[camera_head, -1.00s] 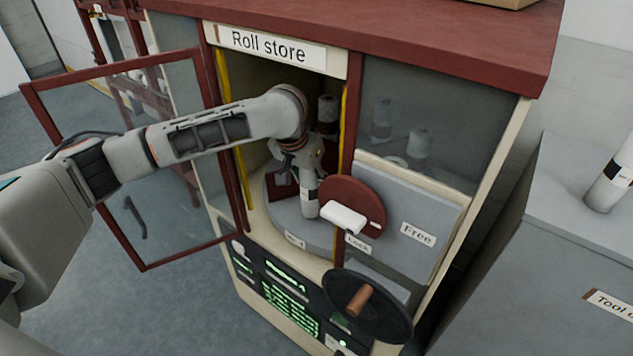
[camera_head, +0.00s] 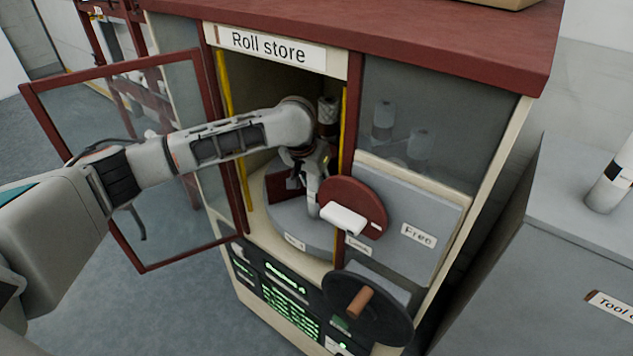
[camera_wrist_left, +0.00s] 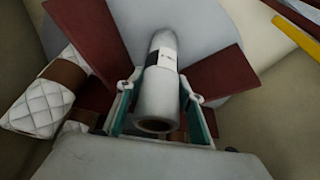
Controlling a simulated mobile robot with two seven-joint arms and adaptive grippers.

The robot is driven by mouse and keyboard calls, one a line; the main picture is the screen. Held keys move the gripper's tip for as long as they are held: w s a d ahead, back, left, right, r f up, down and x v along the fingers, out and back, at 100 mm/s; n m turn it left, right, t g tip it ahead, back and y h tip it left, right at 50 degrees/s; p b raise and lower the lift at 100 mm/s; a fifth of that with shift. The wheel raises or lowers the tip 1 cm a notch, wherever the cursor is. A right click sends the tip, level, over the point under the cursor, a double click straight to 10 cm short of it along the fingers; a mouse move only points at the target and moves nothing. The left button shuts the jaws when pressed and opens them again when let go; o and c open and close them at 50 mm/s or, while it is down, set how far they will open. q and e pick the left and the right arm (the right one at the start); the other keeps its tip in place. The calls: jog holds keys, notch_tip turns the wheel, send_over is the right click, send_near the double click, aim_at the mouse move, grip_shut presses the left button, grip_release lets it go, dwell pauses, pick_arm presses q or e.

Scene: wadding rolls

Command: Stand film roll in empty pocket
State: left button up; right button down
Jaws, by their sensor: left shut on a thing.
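My left gripper (camera_head: 314,178) is inside the open Roll store cabinet, low over the grey turntable (camera_head: 292,226). In the left wrist view the gripper (camera_wrist_left: 155,98) has its green-lined fingers shut on both sides of the film roll (camera_wrist_left: 157,98), a smooth grey tube with a white and dark label. The roll also shows in the head view (camera_head: 312,200), partly hidden by the gripper. It is between two dark red dividers (camera_wrist_left: 225,80) of the turntable. I cannot tell whether its base touches the turntable. My right gripper is not in view.
A white quilted roll with a brown band (camera_wrist_left: 45,105) is in a neighbouring pocket. The glass door (camera_head: 135,160) stands open at the left. A red disc with a white handle (camera_head: 343,218) is at the right of the opening. A black crank wheel (camera_head: 385,322) is below.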

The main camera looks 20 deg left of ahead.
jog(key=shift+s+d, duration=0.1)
pick_arm(q)
jog(key=o, duration=1.3)
jog(key=shift+c, duration=0.2)
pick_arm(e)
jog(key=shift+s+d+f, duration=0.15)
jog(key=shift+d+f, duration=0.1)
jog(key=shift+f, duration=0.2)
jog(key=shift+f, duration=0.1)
pick_arm(q)
jog(key=v, duration=0.6)
jog(key=shift+r+p, duration=0.2)
jog(key=shift+p, duration=0.1)
jog(key=shift+s+a+r, duration=0.1)
jog(key=shift+s+r, duration=0.2)
jog(key=shift+r, duration=0.3)
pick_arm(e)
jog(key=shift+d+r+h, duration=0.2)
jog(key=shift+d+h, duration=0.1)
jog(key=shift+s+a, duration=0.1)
